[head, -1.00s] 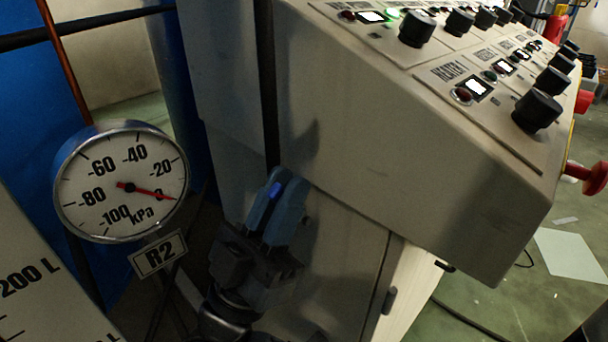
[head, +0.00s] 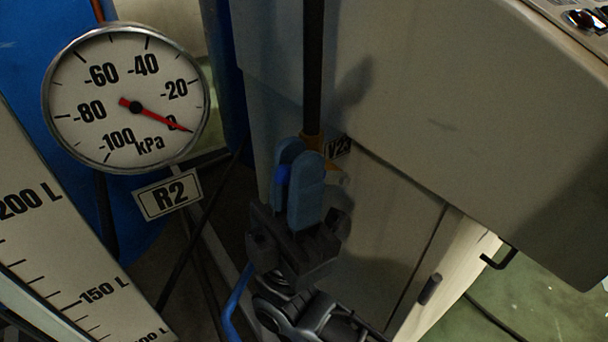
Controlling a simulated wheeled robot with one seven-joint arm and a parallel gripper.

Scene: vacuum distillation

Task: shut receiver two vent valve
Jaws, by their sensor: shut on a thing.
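My gripper (head: 298,163) is in the middle of the head view, fingertips up, in front of a dark vertical pipe (head: 313,65). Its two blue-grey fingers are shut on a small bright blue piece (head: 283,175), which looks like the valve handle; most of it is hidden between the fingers. A brass-coloured valve fitting (head: 313,141) shows just behind the fingertips, beside a tag (head: 339,148) that seems to read V23. The valve body is mostly hidden by my gripper. The R2 gauge (head: 125,98) at the left has its red needle near 0 kPa.
A grey control cabinet (head: 450,110) fills the right, with a dark hook (head: 498,260) under its edge. A litre scale (head: 50,240) stands at the lower left, by the R2 plate (head: 167,194). A blue drum or tank stands behind the gauge. Floor is visible at the lower right.

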